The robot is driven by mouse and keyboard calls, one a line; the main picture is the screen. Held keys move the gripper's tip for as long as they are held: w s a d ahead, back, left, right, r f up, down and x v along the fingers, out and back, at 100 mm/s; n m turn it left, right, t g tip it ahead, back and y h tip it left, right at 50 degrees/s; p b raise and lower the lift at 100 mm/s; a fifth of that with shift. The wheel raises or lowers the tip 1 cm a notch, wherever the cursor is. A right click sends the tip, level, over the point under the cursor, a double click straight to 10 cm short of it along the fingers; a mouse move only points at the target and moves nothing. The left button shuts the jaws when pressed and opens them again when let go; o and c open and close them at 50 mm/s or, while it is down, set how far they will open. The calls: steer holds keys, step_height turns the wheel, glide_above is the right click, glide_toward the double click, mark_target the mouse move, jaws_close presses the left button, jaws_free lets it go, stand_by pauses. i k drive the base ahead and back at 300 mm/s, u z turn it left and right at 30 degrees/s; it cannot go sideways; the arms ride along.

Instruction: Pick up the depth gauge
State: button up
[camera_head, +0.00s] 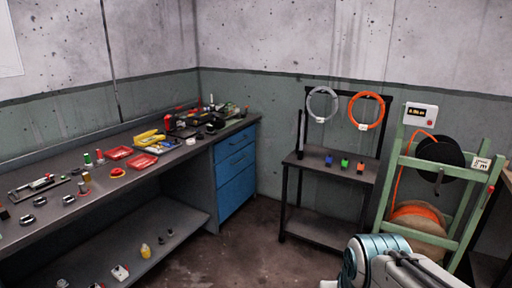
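I cannot single out the depth gauge for certain among the small items on the long workbench (150,178). A flat grey tool with red and green parts (40,184) lies at the left of the bench top; it is too small to identify. Part of my arm shows at the lower right, in front of the rack. My gripper's fingers cannot be made out in this view, and nothing is seen held.
Red trays (118,152), a yellow case (148,138) and several small parts crowd the bench. Blue drawers (236,170) stand at its right end. A dark stand (330,168) carries small coloured blocks below hanging rings. A green reel rack (455,170) stands right. The middle floor is clear.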

mark_target(210, 128)
steer(key=z, duration=0.1)
steer(key=i, duration=1.75)
steer(key=u, duration=0.3)
steer(key=i, duration=1.95)
steer(key=u, duration=0.9)
steer(key=i, duration=1.1)
steer(key=u, duration=0.3)
